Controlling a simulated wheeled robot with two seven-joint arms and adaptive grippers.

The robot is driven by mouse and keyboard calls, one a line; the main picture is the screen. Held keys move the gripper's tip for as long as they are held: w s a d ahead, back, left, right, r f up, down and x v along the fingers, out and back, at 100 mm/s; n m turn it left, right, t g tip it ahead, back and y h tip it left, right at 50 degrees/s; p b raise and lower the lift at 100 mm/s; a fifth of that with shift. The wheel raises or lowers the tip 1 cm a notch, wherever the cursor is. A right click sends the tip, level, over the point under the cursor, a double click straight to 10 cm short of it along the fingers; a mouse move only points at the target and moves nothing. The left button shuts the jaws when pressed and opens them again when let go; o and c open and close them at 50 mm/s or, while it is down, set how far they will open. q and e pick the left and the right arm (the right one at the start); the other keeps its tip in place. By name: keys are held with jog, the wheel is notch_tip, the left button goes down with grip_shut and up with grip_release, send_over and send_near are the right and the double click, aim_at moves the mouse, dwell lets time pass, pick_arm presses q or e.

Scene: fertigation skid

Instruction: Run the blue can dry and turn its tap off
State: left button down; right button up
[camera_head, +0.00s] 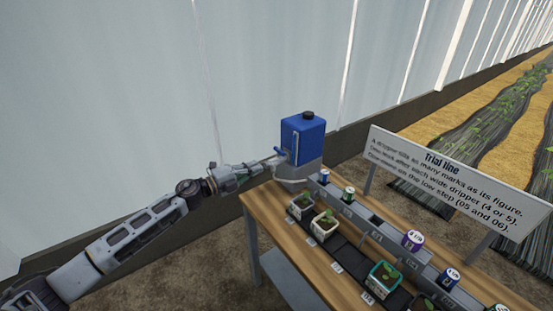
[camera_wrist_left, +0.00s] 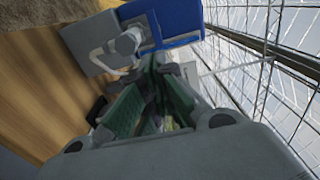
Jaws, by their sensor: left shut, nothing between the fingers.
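The blue can (camera_head: 304,136), with a black cap, stands on a grey block (camera_head: 298,172) at the far end of the wooden table. Its tap (camera_head: 283,152) is on its left side with a blue lever, and a pale hose curves below it. My left gripper (camera_head: 272,163) is shut and empty, its tips close by the tap; I cannot tell whether they touch it. In the left wrist view, the can (camera_wrist_left: 168,18) and grey tap (camera_wrist_left: 127,43) lie just beyond the fingers (camera_wrist_left: 152,72). The can's liquid level is hidden. My right gripper is out of view.
A grey rail (camera_head: 372,222) with several small labelled cans runs along the wooden table (camera_head: 262,210). Several potted plants (camera_head: 324,226) stand before it. A sign (camera_head: 440,175) headed "Trial line" stands behind. The floor left of the table is clear.

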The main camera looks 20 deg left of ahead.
aim_at(283, 155)
pick_arm(q)
jog(key=shift+p+x, duration=0.5)
jog(key=shift+x, duration=3.85)
jog(key=shift+w+d, duration=0.4)
jog(key=shift+w, duration=0.05)
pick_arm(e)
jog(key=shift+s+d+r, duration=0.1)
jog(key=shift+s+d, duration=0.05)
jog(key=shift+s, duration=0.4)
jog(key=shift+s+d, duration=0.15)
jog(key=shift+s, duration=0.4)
